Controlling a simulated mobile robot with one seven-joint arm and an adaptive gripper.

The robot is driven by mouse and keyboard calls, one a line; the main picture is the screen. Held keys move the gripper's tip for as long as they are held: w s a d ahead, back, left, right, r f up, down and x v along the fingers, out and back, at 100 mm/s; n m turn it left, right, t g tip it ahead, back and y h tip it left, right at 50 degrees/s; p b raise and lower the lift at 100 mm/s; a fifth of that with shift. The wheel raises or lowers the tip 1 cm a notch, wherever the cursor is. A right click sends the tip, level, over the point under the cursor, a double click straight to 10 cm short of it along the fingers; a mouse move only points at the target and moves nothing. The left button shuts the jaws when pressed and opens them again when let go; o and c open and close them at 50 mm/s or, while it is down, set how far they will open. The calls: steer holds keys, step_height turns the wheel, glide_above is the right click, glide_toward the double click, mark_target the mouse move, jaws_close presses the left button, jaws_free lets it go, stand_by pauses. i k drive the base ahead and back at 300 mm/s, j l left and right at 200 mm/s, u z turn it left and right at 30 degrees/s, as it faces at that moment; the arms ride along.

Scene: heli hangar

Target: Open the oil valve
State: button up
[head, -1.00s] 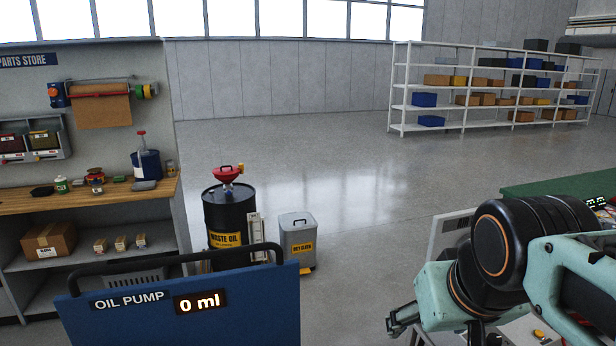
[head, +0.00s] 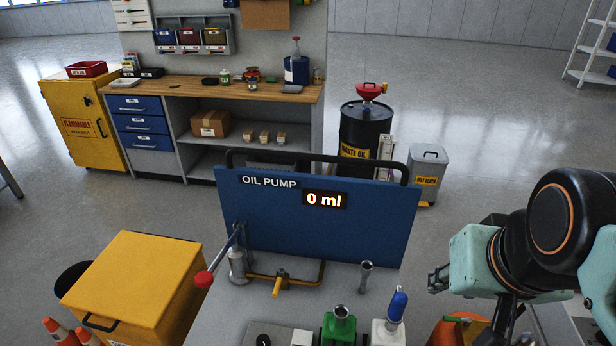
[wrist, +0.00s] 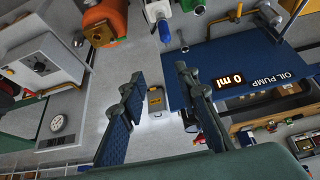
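The oil pump station has a blue back panel (head: 365,225) labelled OIL PUMP, with a display (head: 325,199) reading 0 ml. A small yellow-orange valve handle (head: 280,285) sits on the brass-coloured pipe in front of the panel. A grey hand pump (head: 238,265) with a red-tipped lever (head: 205,278) stands to its left. My gripper (head: 437,280) is to the right of the panel, well apart from the valve. In the wrist view my gripper (wrist: 160,75) is open, with nothing between its fingers. The panel's display (wrist: 237,79) also shows there.
A yellow box (head: 135,285) is at left. Behind are a waste oil drum (head: 362,135), a grey bin (head: 427,172) and a workbench (head: 215,90).

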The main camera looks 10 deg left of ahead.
mark_target(281, 272)
steer(key=u, duration=1.05)
steer(key=k, duration=0.25)
steer(key=i+z, duration=0.1)
steer(key=z, duration=0.7)
steer(key=i+j+z, duration=0.1)
steer(key=z, duration=0.3)
steer(key=u, duration=0.95)
steer(key=j, duration=0.3)
steer(key=i+j+z, duration=0.1)
steer(key=j, duration=0.25)
steer(key=i+j, duration=0.15)
steer(key=j+u, duration=0.05)
